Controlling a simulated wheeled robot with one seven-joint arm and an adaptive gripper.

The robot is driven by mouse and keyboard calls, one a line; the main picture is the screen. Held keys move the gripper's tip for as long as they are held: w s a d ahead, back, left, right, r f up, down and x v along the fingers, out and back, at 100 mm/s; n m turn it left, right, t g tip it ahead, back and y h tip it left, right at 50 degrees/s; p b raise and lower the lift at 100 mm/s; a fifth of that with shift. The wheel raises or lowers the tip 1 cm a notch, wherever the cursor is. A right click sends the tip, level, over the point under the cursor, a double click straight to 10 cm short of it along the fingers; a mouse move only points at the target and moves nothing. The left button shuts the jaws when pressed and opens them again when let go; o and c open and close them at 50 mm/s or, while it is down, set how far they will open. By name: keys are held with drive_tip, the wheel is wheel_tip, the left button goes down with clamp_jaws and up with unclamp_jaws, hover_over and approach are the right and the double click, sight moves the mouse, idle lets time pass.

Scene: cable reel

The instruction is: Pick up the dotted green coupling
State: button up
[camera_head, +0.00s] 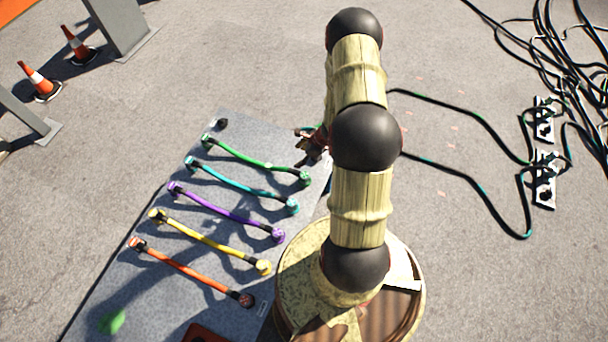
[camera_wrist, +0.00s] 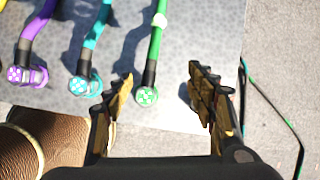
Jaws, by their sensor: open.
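The green cable (camera_head: 255,162) lies on the grey board, with a green coupling (camera_head: 305,178) at its near right end. In the wrist view this green coupling (camera_wrist: 147,96) shows a pale pattern on its round face, too small to tell surely as dots. My gripper (camera_wrist: 162,80) is open and empty. The coupling appears between its fingers, closer to the left one; the height gap cannot be told. In the head view my gripper (camera_head: 313,146) is beyond the coupling, partly hidden by my arm. The cable's other end (camera_head: 208,139) is at the board's far side.
Teal (camera_head: 292,206), purple (camera_head: 277,235), yellow (camera_head: 263,267) and orange (camera_head: 190,270) cables lie alongside on the board (camera_head: 100,285). A blurred green patch (camera_head: 112,321) shows at lower left. Black cables (camera_head: 480,185) lie right; cones (camera_head: 40,82) stand upper left.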

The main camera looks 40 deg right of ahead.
sight(305, 175)
drive_tip(key=s+f+m, duration=0.1)
drive_tip(key=f, duration=0.1)
drive_tip(key=s+f, duration=0.2)
drive_tip(key=s+f+m, duration=0.1)
drive_tip(key=s+f, duration=0.1)
drive_tip(key=shift+d+f+m+g, duration=0.1)
drive_tip(key=shift+d+m+g, duration=0.2)
drive_tip(key=shift+d, duration=0.1)
drive_tip(key=x, duration=0.2)
drive_tip(key=shift+s+f, duration=0.1)
drive_tip(key=shift+f, duration=0.3)
drive_tip(key=shift+b+x, duration=0.7)
drive_tip(key=shift+x, duration=1.9)
drive_tip(key=shift+c, duration=1.3)
drive_tip(key=c, duration=1.1)
drive_tip(key=shift+r, duration=0.1)
